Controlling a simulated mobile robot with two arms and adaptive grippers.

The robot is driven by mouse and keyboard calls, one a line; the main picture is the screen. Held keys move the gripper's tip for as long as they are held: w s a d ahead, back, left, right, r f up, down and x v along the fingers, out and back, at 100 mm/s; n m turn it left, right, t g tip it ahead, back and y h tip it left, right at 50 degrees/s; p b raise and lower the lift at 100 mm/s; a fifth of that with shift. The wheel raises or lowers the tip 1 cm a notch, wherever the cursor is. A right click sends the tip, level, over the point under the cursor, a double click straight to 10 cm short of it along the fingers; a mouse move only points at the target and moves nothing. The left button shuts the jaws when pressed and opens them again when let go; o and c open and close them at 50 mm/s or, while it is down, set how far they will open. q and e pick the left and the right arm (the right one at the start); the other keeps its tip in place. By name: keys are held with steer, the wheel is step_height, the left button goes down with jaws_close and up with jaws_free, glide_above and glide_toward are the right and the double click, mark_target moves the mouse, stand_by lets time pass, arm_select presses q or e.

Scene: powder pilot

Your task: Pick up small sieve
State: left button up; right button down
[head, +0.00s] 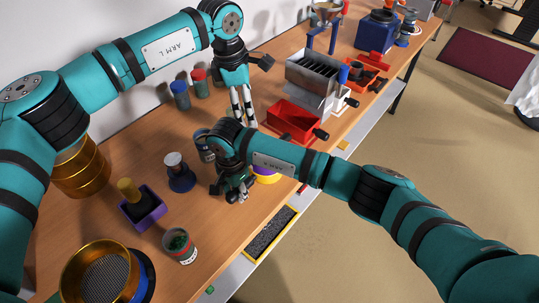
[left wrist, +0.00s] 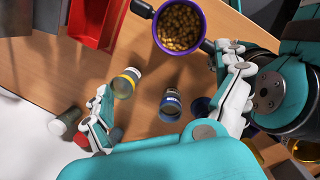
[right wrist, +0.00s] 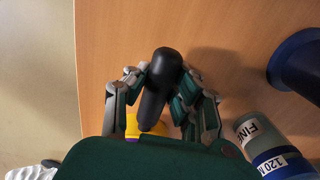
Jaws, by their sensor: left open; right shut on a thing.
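A gold-rimmed sieve with grey mesh (head: 103,277) sits at the near left in the head view, over a blue ring. A taller gold cylinder (head: 82,170) stands behind it, partly covered by my left arm. I cannot tell which is the small sieve. My right gripper (head: 238,190) is shut on a black handle (right wrist: 158,88) low over the table. A yellow and purple thing (right wrist: 146,127) shows beyond the handle. My left gripper (head: 243,106) is open and empty, above the table's middle. A purple cup of brown granules (left wrist: 180,27) shows in the left wrist view.
A blue-banded jar (head: 203,146) marked FINE stands close to my right gripper. A purple tray (head: 143,207), a blue stand (head: 181,178) and a jar of green bits (head: 180,246) are to the left. A red tray (head: 290,120) and a metal box (head: 312,76) stand farther back.

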arm_select(q)
steer(key=shift+m+g+y, duration=0.4)
steer(key=shift+y, duration=0.5)
steer(key=s+d+f, duration=0.1)
steer(key=f, duration=0.2)
steer(key=s+d+f, duration=0.1)
steer(key=f, duration=0.1)
steer(key=s+d+f, duration=0.1)
steer(key=d+f, duration=0.1)
steer(key=f, duration=0.1)
steer(key=shift+d+f, duration=0.1)
steer(key=shift+f, duration=0.2)
steer(key=shift+s+d+f, duration=0.1)
steer(key=shift+f, duration=1.45)
steer(key=shift+s+d+f, duration=0.1)
steer(key=shift+f, duration=1.4)
steer(key=shift+c, duration=0.4)
steer(key=shift+w+r, duration=0.1)
steer(key=c, duration=0.9)
